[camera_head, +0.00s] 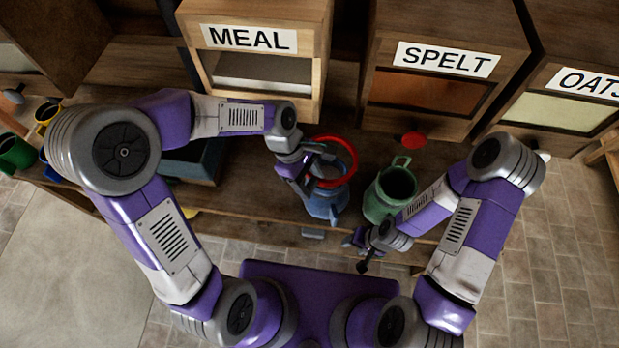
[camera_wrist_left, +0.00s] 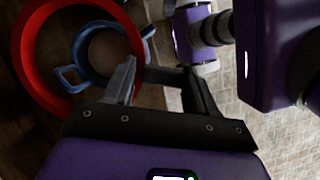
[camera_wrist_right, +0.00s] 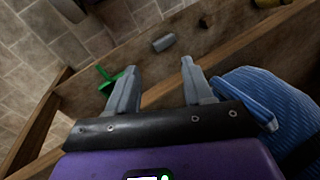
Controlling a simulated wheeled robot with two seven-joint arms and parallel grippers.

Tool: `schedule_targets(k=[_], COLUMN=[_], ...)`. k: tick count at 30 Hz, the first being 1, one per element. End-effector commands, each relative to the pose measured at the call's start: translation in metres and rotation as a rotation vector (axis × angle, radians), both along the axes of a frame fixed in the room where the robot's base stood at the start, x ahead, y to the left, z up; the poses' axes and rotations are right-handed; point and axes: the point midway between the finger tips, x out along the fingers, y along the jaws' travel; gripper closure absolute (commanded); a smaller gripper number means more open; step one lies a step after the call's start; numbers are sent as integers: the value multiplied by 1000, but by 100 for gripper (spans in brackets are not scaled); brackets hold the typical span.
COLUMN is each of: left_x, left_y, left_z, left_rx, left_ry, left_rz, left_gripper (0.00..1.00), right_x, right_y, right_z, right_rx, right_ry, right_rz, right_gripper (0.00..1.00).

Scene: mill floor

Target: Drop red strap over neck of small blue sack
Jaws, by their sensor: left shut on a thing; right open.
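The red strap (camera_head: 354,160) is a stiff ring, held above the small blue sack (camera_head: 325,206) on the bench. My left gripper (camera_head: 306,170) is shut on the strap's near-left side. The left wrist view shows the red strap (camera_wrist_left: 27,60) from above, with the blue sack (camera_wrist_left: 80,45) and its two side loops beneath, partly framed by the ring and offset to its right. I cannot tell the height gap. My right gripper (camera_head: 356,252) is open and empty at the bench's front edge; in the right wrist view, a striped blue surface (camera_wrist_right: 255,92) lies beside its right finger.
A green sack (camera_head: 378,203) with loops stands just right of the blue one. Bins labelled MEAL (camera_head: 249,39), SPELT (camera_head: 445,58) and OATS (camera_head: 589,82) line the back. A dark blue box (camera_head: 195,165) and several mugs are at left. A small grey block (camera_head: 313,233) lies at the front.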

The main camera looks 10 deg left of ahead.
Motion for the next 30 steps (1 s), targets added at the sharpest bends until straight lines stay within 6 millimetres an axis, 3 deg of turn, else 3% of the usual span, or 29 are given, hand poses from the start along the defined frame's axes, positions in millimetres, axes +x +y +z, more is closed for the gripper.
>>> schedule_targets(k=[3, 30], left_x=[0, 0], left_y=[0, -1], left_z=[-8, -5], left_rx=[0, 0], left_ry=[0, 0], left_rz=[0, 1], left_gripper=[82, 82], right_x=[0, 0], right_y=[0, 0], right_z=[-8, -2], right_rx=[0, 0], right_ry=[0, 0], right_rz=[0, 0], right_gripper=[49, 49])
